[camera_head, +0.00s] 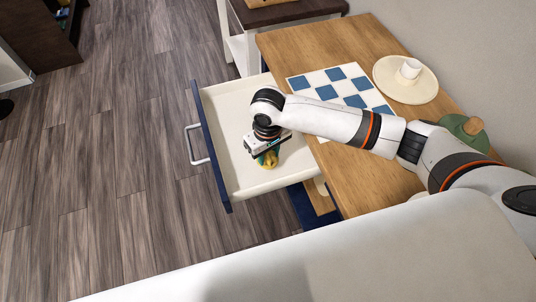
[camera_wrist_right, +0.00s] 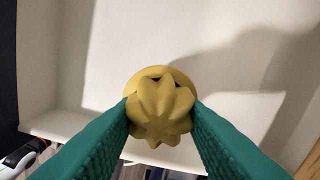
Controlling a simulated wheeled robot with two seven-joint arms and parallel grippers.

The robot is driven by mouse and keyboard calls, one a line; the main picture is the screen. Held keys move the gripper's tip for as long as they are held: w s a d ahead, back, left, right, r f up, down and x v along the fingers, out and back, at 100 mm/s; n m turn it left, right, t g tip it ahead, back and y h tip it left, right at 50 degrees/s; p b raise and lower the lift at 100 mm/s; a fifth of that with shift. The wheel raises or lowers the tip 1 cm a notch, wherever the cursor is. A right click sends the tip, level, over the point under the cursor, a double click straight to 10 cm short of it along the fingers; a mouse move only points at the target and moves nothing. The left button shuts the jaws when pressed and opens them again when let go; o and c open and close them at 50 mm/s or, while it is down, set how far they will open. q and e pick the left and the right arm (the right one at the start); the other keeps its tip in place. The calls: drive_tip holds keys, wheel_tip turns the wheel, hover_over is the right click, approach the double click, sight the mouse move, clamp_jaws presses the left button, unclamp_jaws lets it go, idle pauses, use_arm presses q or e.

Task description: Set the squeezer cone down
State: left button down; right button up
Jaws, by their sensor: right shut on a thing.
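The squeezer cone (camera_head: 268,160) is yellow and ribbed. My right gripper (camera_head: 264,150) is shut on it, over the cream inside of an open drawer (camera_head: 222,110). In the right wrist view, the ribbed cone (camera_wrist_right: 160,112) sits between the two green fingers (camera_wrist_right: 160,125), which touch it on both sides. A yellow rounded part shows just behind the ribs. Whether the cone touches the drawer floor I cannot tell. My left gripper is not in view.
The drawer has a blue front with a pale handle (camera_head: 194,146). On the wooden counter (camera_head: 290,45) lie a blue-and-white checked mat (camera_head: 318,78), a cream plate (camera_head: 424,93) with a white cup (camera_head: 409,70), and a green object with a wooden knob (camera_head: 473,126). The drawer floor around the cone looks bare.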

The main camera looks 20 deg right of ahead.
drive_tip(key=shift+f, duration=0.95)
drive_tip(key=o, duration=1)
drive_tip(key=shift+f, duration=0.15)
wheel_tip(320, 180, up, 12)
drive_tip(key=shift+r, duration=0.2)
